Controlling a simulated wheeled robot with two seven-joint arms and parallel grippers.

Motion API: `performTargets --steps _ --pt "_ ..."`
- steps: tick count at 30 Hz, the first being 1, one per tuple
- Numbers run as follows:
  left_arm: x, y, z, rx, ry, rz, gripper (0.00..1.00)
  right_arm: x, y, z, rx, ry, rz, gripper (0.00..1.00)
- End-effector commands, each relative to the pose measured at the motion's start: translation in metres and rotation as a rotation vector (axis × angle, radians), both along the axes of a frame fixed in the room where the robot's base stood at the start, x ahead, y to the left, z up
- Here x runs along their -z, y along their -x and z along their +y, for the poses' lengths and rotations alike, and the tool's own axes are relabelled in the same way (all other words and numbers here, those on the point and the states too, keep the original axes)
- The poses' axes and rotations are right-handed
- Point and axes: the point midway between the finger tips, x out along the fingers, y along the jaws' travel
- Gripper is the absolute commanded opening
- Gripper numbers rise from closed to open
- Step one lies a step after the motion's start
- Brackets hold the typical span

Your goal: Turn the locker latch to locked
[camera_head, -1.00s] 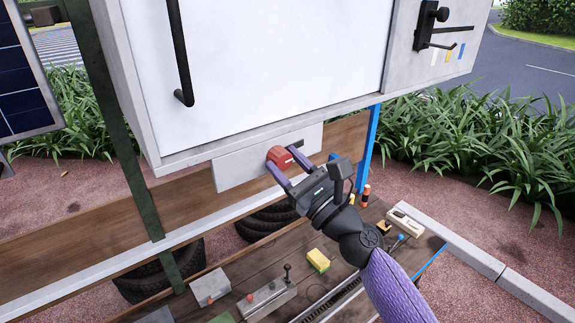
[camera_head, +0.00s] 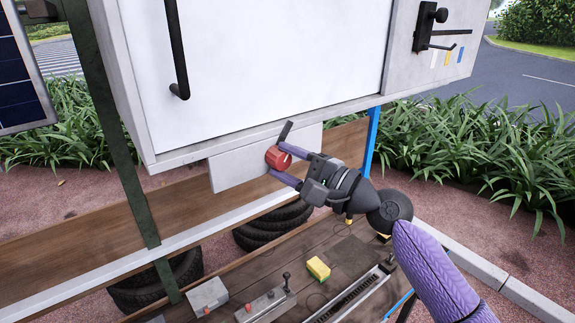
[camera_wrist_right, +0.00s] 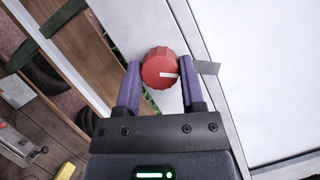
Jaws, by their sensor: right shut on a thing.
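The locker latch is a red ribbed knob (camera_head: 279,158) with a white mark and a dark bar, on a grey plate (camera_head: 236,169) under the white locker door (camera_head: 265,60). In the head view the dark bar points up and slightly right from the knob. My right gripper (camera_head: 281,163) is shut on the knob, one purple finger on each side. In the right wrist view the knob (camera_wrist_right: 161,69) sits between the fingers, and the dark bar sticks out to the right behind one finger. My left gripper is not in view.
A wooden cart deck below holds a yellow sponge-like block (camera_head: 318,268), a grey box with levers (camera_head: 266,304) and a small grey box (camera_head: 208,297). Tyres (camera_head: 272,229) lie behind. A black handle (camera_head: 178,50) hangs on the door. A blue post (camera_head: 373,140) stands to the right.

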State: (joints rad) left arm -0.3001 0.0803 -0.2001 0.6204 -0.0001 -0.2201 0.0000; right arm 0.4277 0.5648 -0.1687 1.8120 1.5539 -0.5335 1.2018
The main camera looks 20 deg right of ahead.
Motion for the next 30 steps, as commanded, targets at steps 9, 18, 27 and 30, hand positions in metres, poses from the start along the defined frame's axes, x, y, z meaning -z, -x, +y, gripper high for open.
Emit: performTargets --steps 9,18,27,30 --pt "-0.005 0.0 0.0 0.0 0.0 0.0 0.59 -0.002 0.0 0.0 -0.001 0.269 -0.096 0.0" --pt "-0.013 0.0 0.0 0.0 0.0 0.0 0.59 -0.002 0.0 0.0 -0.001 0.455 -0.162 0.0" --pt "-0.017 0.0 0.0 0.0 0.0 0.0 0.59 -0.002 0.0 0.0 -0.002 0.547 -0.196 0.0" --pt "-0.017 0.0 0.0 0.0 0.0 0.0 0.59 -0.001 0.0 0.0 -0.002 0.559 -0.2 0.0"
